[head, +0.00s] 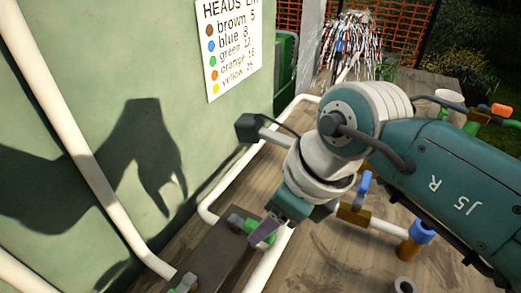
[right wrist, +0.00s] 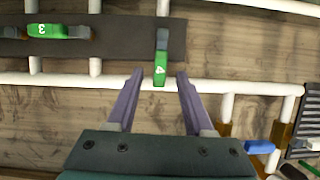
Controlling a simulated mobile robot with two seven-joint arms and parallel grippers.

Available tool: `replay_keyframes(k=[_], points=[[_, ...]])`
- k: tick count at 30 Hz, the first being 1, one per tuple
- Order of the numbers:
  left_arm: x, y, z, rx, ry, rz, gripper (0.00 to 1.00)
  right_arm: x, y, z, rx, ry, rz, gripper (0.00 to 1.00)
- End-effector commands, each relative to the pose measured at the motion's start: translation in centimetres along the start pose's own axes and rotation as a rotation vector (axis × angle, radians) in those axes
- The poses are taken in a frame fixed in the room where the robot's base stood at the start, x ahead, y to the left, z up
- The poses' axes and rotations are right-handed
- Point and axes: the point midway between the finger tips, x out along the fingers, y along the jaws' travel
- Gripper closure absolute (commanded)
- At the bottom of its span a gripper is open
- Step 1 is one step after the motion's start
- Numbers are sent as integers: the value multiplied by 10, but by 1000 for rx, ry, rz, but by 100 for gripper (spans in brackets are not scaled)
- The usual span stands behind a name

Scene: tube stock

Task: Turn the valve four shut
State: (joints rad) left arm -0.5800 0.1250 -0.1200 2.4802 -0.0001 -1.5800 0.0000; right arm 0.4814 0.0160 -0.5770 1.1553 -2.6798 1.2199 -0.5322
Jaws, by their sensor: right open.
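Valve four has a green handle (right wrist: 160,68) with a white "4" and a grey end, on a dark plate (right wrist: 120,32). In the right wrist view the handle points toward my gripper, in line with its white pipe (right wrist: 163,7). My right gripper (right wrist: 159,77) is open, its two purple fingers on either side of the handle's green end, with gaps showing; contact is not visible. In the head view my right gripper (head: 265,231) is low over the dark plate and partly hides a green handle (head: 250,227). My left gripper is out of view.
Valve three (right wrist: 48,31) on the same plate has its green handle across its pipe. A white pipe (right wrist: 60,80) runs beside the plate. A blue-handled valve (head: 364,188) stands right of my wrist. A green wall with a list sign (head: 229,40) rises at left.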

Motion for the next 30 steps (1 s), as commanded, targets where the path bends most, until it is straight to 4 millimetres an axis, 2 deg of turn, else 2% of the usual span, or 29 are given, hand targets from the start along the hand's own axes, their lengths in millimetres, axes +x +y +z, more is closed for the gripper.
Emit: replay_keyframes(k=[1,6,17,30], points=[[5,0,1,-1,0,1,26,9,0,0,2,-1,2,48],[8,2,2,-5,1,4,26,21,0,0,0,-1,0,48],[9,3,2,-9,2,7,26,24,0,1,0,-3,0,48],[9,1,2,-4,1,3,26,24,0,0,0,-2,0,97]])
